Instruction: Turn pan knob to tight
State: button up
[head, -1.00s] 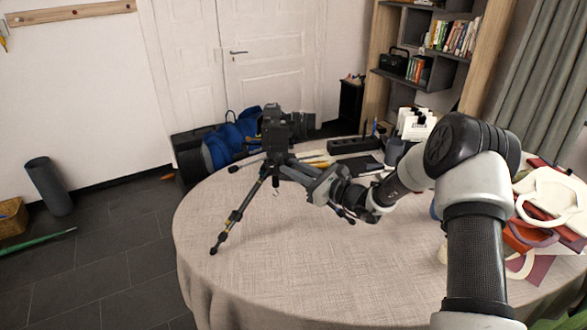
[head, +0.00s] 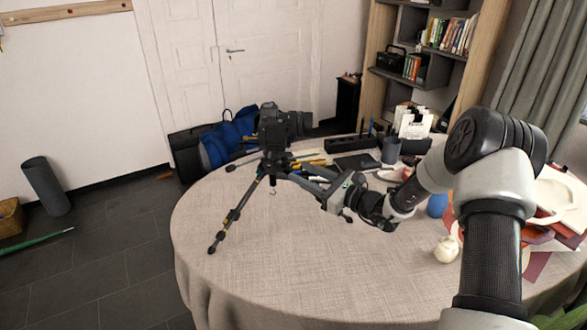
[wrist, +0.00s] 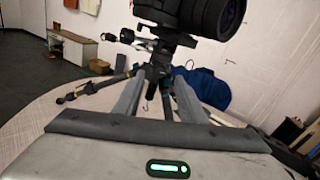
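A black camera (head: 272,132) sits on a black tripod (head: 238,212) on the round table, its lens pointing right. In the wrist view, the camera's lens (wrist: 205,14) is at the top, with the tripod head (wrist: 160,50) below it. Small dark knobs or handles (wrist: 127,36) stick out left of the head; I cannot tell which is the pan knob. My gripper (head: 297,177) is low beside the tripod, on its right. In the wrist view, my gripper (wrist: 160,80) has its two grey fingers apart, reaching toward the tripod below the head. Contact is unclear.
The round table (head: 300,270) has a clear front. A white round object (head: 446,249), a blue item (head: 437,205) and papers lie on its right. A dark organizer (head: 352,143) and a grey cup (head: 391,150) stand at the back. A blue bag (head: 228,135) is behind the tripod.

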jog(key=v, duration=1.2)
jog(key=shift+s, duration=0.1)
